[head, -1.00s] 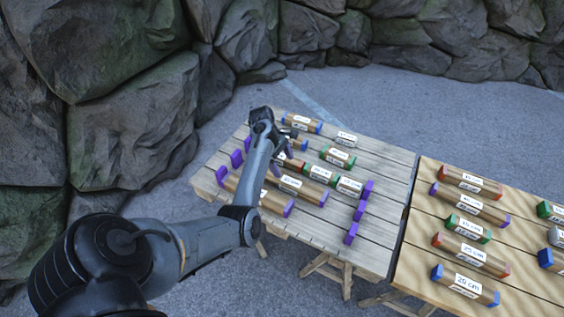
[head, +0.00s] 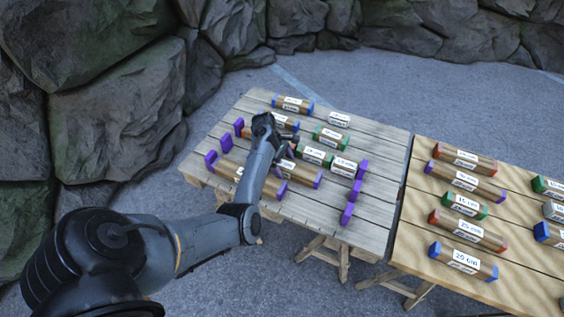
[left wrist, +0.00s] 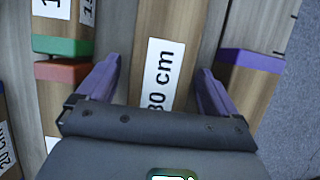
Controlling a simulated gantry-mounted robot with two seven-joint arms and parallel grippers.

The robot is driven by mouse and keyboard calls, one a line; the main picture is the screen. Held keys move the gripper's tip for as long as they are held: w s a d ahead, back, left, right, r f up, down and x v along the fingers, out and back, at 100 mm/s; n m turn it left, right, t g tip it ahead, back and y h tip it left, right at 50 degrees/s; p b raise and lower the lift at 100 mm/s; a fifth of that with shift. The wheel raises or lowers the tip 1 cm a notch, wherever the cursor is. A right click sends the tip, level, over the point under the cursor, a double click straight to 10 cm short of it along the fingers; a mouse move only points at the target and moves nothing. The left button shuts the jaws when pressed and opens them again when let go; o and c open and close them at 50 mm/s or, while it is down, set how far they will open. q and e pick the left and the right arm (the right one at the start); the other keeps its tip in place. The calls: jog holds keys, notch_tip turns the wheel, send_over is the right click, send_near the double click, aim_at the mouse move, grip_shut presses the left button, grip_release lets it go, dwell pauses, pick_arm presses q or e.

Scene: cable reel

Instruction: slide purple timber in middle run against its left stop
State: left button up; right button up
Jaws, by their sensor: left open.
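The purple-ended timber in the middle run (head: 303,176) lies on the grey plank table, its purple right end clear of the right stop (head: 356,190). My arm hides its left part, so its distance from the purple left stop (head: 226,143) cannot be judged. In the left wrist view the timber (left wrist: 168,50) has a "30 cm" label. My left gripper (head: 287,155) is over it, open, with one finger on each side of the timber in the left wrist view (left wrist: 157,90). My right gripper is not in view.
In the front run another purple-ended timber (head: 232,169) lies close alongside. A second table (head: 408,250) at the right holds several timbers.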

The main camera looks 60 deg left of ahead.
pick_arm(q)
jog(key=c, duration=1.3)
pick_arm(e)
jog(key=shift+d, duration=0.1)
